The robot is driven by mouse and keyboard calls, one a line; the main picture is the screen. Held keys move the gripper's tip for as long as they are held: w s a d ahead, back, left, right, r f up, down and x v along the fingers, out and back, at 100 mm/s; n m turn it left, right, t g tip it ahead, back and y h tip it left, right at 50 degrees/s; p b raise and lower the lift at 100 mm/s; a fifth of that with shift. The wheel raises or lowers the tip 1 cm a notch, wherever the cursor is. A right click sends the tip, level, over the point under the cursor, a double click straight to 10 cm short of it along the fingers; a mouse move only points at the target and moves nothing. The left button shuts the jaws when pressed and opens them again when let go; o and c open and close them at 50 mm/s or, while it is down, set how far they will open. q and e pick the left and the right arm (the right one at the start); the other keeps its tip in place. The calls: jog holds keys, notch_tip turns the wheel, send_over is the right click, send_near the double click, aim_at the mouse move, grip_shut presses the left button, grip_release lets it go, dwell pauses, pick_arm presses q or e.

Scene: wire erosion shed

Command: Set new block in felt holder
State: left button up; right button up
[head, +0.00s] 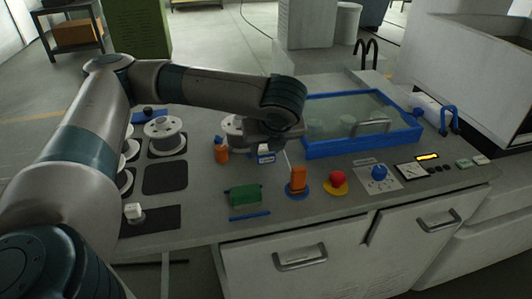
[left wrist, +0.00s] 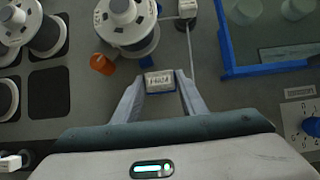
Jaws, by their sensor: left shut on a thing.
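My left gripper (head: 267,148) is shut on a small pale block (left wrist: 158,78) with dark lettering on its face. In the left wrist view the block sits between the two fingertips (left wrist: 160,84), with some blue showing around it. In the head view the block (head: 265,156) shows below the gripper, white and blue, above the worktop. A green piece (head: 243,194) lies nearer the front edge, with a blue strip in front of it. I cannot tell for certain which thing is the felt holder. My right gripper is not in view.
White spools (head: 165,133) stand on dark pads at the left; one dark pad (head: 165,177) is empty. A blue-framed tank (head: 355,147) is behind right. An orange switch (head: 298,180) and red button (head: 337,178) stand in front.

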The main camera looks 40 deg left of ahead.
pick_arm(q)
jog(key=shift+f, duration=1.1)
jog(key=o, duration=1.1)
jog(key=shift+f, duration=0.1)
jog(key=shift+c, duration=0.2)
jog(key=v, duration=1.2)
jog(key=shift+w, duration=0.1)
jog(key=shift+c, duration=0.6)
